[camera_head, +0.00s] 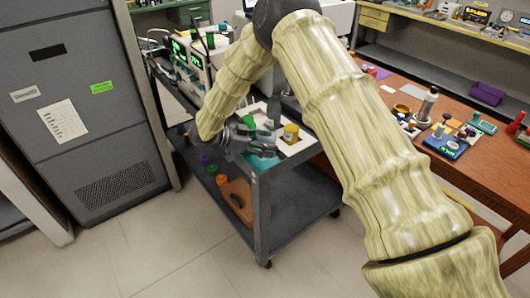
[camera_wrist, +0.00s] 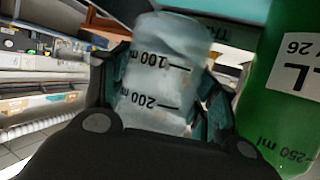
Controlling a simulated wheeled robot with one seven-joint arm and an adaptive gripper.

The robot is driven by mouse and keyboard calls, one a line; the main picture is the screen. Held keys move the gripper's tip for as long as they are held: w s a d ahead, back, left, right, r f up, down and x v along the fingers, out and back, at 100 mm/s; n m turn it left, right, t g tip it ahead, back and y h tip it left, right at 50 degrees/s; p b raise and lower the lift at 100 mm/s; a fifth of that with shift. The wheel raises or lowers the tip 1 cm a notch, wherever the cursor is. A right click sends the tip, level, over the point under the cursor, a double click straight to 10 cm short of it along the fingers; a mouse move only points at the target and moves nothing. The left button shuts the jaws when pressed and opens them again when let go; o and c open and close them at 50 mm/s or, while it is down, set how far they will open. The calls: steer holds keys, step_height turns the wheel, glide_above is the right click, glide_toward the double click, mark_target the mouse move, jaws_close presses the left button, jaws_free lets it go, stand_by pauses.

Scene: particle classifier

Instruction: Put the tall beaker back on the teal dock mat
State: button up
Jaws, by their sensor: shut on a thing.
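The tall beaker (camera_wrist: 155,85) is clear glass with black volume marks and fills the middle of the wrist view. My gripper (camera_wrist: 158,112) is shut on it, one finger on each side. In the head view my gripper (camera_head: 238,137) is at the front left of the cart's top. The teal dock mat (camera_head: 262,163) shows partly at the cart's front corner, below and right of my gripper. A teal edge with dark letters also shows behind the beaker in the wrist view (camera_wrist: 205,33). I cannot tell whether the beaker touches the mat.
A yellow-brown jar (camera_head: 291,132) sits on a white tray on the cart (camera_head: 300,178). A grey cabinet (camera_head: 85,100) stands left. A wooden bench (camera_head: 480,165) with many small items is at right.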

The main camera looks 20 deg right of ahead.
steer(key=shift+s+a+f, duration=0.1)
steer(key=shift+s+f, duration=0.15)
steer(key=shift+f, duration=0.25)
steer(key=shift+w+f+p, duration=0.1)
steer(key=shift+f+p, duration=0.35)
steer(key=shift+f, duration=1.05)
steer(key=shift+f, duration=0.2)
steer(key=o, duration=1)
steer(key=shift+r, duration=0.15)
steer(key=b+v, duration=0.2)
steer(key=v, duration=1)
steer(key=shift+b, duration=0.3)
